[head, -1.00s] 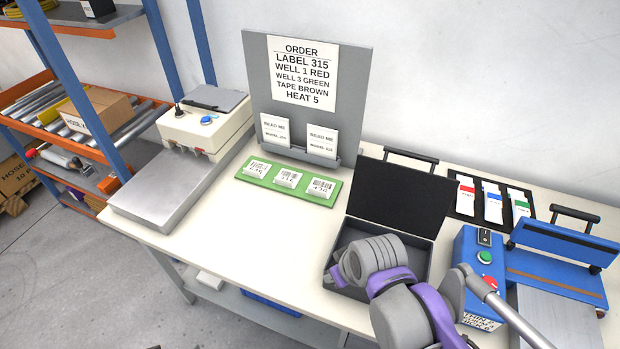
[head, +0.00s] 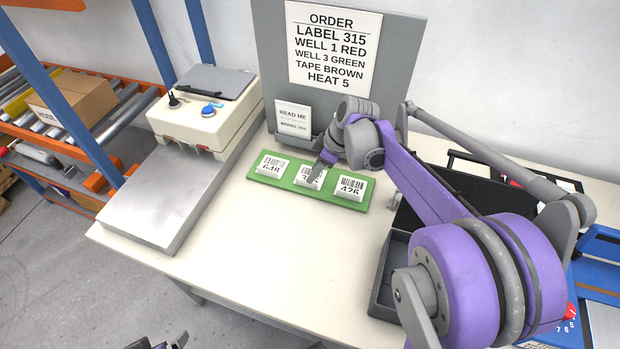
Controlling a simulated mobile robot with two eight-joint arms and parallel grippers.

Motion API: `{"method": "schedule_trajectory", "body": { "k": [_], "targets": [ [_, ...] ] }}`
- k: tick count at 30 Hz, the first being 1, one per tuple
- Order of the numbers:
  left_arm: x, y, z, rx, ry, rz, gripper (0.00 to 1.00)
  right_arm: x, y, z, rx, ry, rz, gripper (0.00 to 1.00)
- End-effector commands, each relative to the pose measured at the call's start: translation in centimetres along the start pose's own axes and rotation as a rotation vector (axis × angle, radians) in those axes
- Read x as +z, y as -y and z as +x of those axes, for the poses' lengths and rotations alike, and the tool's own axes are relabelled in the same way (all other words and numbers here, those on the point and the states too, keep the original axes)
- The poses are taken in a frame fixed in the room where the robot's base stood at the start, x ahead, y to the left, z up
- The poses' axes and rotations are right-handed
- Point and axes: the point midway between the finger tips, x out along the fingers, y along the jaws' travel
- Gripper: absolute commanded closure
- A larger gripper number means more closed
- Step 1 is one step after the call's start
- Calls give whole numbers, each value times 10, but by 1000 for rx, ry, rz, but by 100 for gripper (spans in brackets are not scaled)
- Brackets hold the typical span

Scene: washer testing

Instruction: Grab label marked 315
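A green tray (head: 283,187) on the table holds three white label blocks with barcodes in a row. The left label (head: 271,166) seems to read 648 and the right label (head: 351,187) reads 426. The middle label (head: 308,176) is partly covered by my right gripper; its number seems to start with 3. My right gripper (head: 317,174) points down at the middle label, from the right; I cannot tell whether its fingers are apart or touching it. A bit of my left gripper (head: 160,345) shows at the bottom edge.
A grey board (head: 268,60) stands behind the tray with a READ ME card (head: 293,117). A white machine with a metal plate (head: 150,205) is at left. The table front is clear.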

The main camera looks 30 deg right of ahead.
Motion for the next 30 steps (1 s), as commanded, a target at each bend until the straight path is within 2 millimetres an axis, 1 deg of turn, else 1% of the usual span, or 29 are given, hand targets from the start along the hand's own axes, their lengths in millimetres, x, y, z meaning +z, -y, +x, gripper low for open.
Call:
{"method": "schedule_trajectory", "body": {
  "k": [5,9,12,15,21,23,27,28,30],
  "targets": [
    [1,0,1,0,0,0,0,1,-1,17,-1,0,0,60],
    [2,0,3,0,1,0,0,2,-1,39,-1,0,0,60],
    [2,0,4,0,1,0,0,2,-1,50,0,0,0,60],
    [2,0,4,0,1,0,0,2,-1,55,0,0,2,60],
    [2,0,4,0,1,0,0,2,-1,55,1,0,2,60],
    [2,0,4,0,1,0,0,2,-1,55,1,0,2,71],
    [2,0,4,0,1,0,0,2,-1,55,0,0,2,96],
    [2,0,4,0,1,0,0,2,-1,55,0,0,2,100],
    [2,0,4,0,1,0,0,2,-1,55,0,0,2,100]
  ]
}}
